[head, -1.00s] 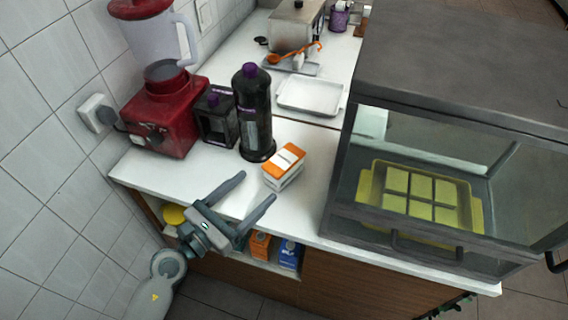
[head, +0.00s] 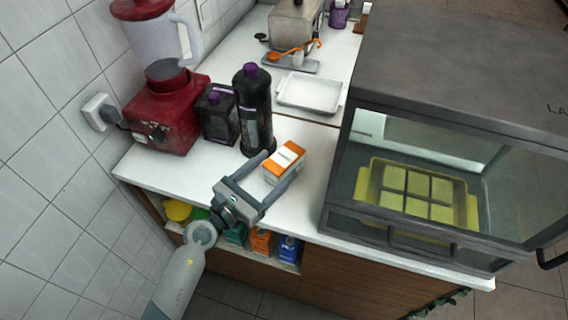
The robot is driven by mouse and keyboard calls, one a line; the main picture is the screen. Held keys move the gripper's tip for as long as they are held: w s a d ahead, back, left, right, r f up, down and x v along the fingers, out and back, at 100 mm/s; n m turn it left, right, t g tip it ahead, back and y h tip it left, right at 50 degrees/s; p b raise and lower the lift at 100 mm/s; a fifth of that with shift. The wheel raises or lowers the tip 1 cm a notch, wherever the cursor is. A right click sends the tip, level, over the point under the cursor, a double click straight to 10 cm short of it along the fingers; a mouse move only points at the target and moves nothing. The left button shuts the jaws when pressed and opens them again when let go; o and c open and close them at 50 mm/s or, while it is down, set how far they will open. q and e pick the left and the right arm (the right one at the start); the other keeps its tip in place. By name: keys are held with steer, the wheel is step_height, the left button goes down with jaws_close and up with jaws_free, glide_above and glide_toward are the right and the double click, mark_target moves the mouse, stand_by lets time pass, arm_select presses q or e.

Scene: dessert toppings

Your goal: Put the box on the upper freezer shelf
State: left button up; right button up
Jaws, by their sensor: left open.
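An orange and white box (head: 285,160) stands on the white counter in the head view, in front of the tall black bottle. My left gripper (head: 281,168) is open, with its two fingers reaching around the box, one on its left and one on its right. I cannot tell whether the fingers touch it. The glass-fronted grey cabinet (head: 440,125) at the right holds a yellow tray (head: 473,212) with pale square pieces. I cannot tell from this view whether it is the freezer, and no upper shelf is clearly visible. My right gripper is not in view.
A tall black bottle (head: 253,105), a shorter dark bottle (head: 218,117) and a red blender (head: 160,115) stand behind and left of the box. A white tray (head: 310,93) lies farther back. A shelf below the counter holds several small boxes, one blue (head: 288,249).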

mark_target(283, 158)
arm_select(q)
steer(key=p+x, duration=0.1)
steer(key=x, duration=0.3)
steer(key=shift+w, duration=0.1)
steer(key=shift+w+d+f, duration=0.1)
steer(key=shift+w, duration=0.1)
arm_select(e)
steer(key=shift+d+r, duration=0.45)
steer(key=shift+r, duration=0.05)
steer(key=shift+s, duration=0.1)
arm_select(q)
steer(key=c, duration=1.5)
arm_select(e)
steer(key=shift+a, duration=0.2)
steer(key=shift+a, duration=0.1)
